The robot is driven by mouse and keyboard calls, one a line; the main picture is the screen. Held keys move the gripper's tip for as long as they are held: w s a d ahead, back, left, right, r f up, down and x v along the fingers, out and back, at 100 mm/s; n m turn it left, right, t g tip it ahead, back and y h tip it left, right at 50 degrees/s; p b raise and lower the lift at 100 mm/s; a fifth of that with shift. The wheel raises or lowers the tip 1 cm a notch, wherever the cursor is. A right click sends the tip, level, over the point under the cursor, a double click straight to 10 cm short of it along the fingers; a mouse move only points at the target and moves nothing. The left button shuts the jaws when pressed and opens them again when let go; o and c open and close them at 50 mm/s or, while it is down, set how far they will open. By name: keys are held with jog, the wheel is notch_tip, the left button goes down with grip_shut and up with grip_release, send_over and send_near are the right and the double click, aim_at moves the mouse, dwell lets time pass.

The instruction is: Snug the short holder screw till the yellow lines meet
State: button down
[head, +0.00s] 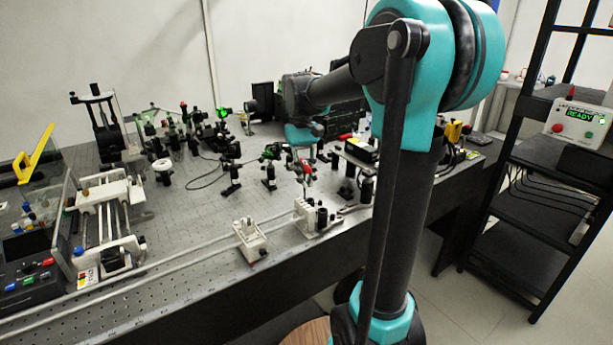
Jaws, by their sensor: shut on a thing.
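My gripper (304,163) is small and dark in the head view, pointing down among the optics mounts below the teal wrist. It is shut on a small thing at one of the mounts. What it is cannot be made out for sure; a bit of red shows right by the fingertips. The short holder screw and the yellow lines are too small or hidden to tell apart here.
The perforated optical bench (190,235) has bare room at its front left. A white block (250,240) and a white holder rack (318,217) stand near the front edge. A rail stage (107,205) is at left. A black shelf (540,205) with a READY box (578,122) is at right.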

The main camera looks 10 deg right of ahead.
jog(key=shift+f, duration=0.75)
dwell(0.5)
jog(key=shift+m, duration=0.4)
jog(key=m, duration=0.2)
jog(key=m+y, duration=0.1)
jog(key=m, duration=0.2)
jog(key=a+m+y, duration=0.1)
jog(key=m, duration=0.2)
jog(key=shift+w+t, duration=0.15)
jog(key=shift+t, duration=0.25)
jog(key=m, duration=0.3)
jog(key=m+t+y, duration=0.1)
jog(key=m, duration=0.2)
jog(key=w+m+t, duration=0.1)
jog(key=m, duration=0.1)
jog(key=shift+a+m+y, duration=0.35)
jog(key=shift+m+y, duration=0.05)
jog(key=shift+r, duration=0.15)
jog(key=shift+r, duration=0.75)
